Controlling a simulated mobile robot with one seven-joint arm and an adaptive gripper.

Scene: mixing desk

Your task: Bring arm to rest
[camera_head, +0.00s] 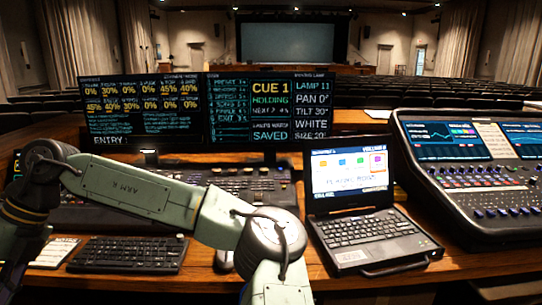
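My arm crosses the lower left of the head view, over the desk (330,285). From there my arm drops out of the bottom edge. My gripper is out of view, so its state and anything in it are hidden.
An open laptop (365,235) stands right of my arm, with a mixing console (480,180) further right. Two monitors (265,105) stand behind my arm. A keyboard (128,254) and a lighting console (245,185) lie under and behind it. Seat rows and a stage are beyond.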

